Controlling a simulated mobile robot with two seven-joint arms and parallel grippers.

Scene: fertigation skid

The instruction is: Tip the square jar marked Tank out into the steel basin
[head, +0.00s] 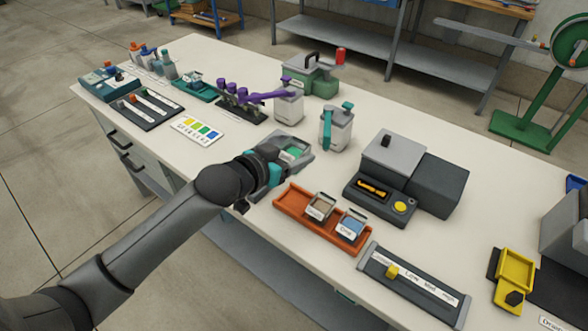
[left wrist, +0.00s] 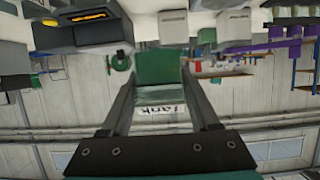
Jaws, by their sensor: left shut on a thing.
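My left gripper (head: 272,160) is shut on the square jar marked Tank, which shows between its fingers in the left wrist view (left wrist: 160,95). The jar has a pale label and a green part. The surroundings appear upside down in that view, so the wrist is rolled over and the jar looks tipped. In the head view, the gripper is over the grey steel basin (head: 304,146), with a green patch (head: 291,153) there. I cannot tell whether that green is in the jar or the basin. The gripper hides most of both. My right gripper is not in view.
An orange tray (head: 290,212) with two square labelled jars stands in front of the basin. A white canister (head: 337,133) stands behind it, and a grey machine (head: 392,155) is to the right. A purple-handled valve row (head: 235,98) is behind left. Bench is clear towards the colour card (head: 197,130).

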